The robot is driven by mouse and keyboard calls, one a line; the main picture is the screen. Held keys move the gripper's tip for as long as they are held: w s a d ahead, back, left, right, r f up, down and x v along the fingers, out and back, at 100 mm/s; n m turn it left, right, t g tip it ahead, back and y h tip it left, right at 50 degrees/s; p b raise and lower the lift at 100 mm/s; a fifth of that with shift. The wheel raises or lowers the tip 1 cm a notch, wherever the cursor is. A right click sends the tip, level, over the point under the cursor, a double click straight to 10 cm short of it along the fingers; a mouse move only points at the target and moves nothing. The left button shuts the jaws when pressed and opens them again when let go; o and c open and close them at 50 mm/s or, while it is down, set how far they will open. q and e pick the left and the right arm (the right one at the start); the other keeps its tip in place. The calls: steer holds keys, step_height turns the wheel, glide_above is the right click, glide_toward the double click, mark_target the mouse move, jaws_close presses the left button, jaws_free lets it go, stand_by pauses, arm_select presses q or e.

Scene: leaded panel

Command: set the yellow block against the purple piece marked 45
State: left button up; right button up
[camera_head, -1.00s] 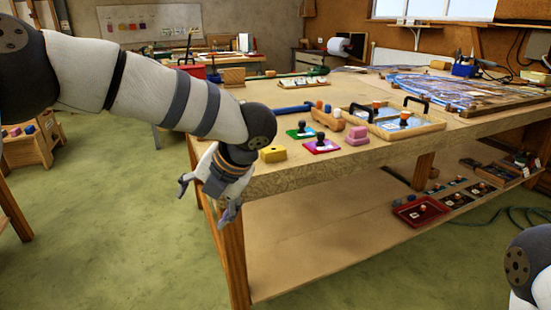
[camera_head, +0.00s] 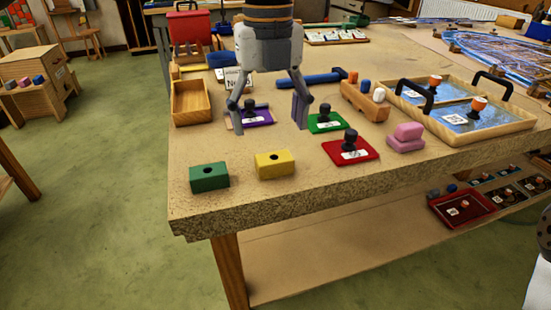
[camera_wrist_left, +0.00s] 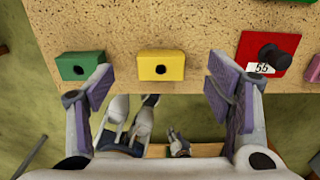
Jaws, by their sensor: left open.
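The yellow block (camera_head: 275,164), with a dark hole in its front, lies near the table's front edge. It also shows in the left wrist view (camera_wrist_left: 161,66), between and beyond my fingers. The purple piece (camera_head: 262,118) is a flat plate with a black knob and a white label, further back; its number is too small to read. My left gripper (camera_head: 268,122) is open and empty, pointing down above the table. Its fingers overlap the purple piece in the head view. In the left wrist view it (camera_wrist_left: 160,88) is apart from the yellow block. My right gripper does not show.
A green block (camera_head: 209,177) lies left of the yellow one. A green plate (camera_head: 325,124), a red plate marked 55 (camera_head: 365,152) and a pink block (camera_head: 406,142) are to the right. A wooden tray (camera_head: 191,102) stands at left. Bare table lies around the yellow block.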

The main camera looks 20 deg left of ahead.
arm_select(q)
step_height(320, 180, down, 6)
steer(key=shift+s+d+r, duration=0.1)
steer(key=shift+s+d, duration=0.05)
steer(key=c, duration=1.2)
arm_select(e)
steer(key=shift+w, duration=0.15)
arm_select(q)
steer(key=shift+o, duration=0.2)
steer(key=shift+r, duration=0.15)
step_height(320, 180, up, 3)
steer(key=s+d+r+p, duration=0.1)
steer(key=s+d+r, duration=0.1)
steer(key=r, duration=0.3)
steer(key=shift+s, duration=0.55)
steer(key=s+d+r, duration=0.2)
steer(key=s, duration=0.1)
steer(key=s+d+r+p, duration=0.1)
steer(key=shift+s+r, duration=0.15)
steer(key=s+d, duration=0.1)
steer(key=s+d+r, duration=0.1)
steer(key=s+d, duration=0.1)
steer(key=s, duration=0.1)
steer(key=shift+s+r, duration=0.1)
steer(key=shift+r, duration=0.15)
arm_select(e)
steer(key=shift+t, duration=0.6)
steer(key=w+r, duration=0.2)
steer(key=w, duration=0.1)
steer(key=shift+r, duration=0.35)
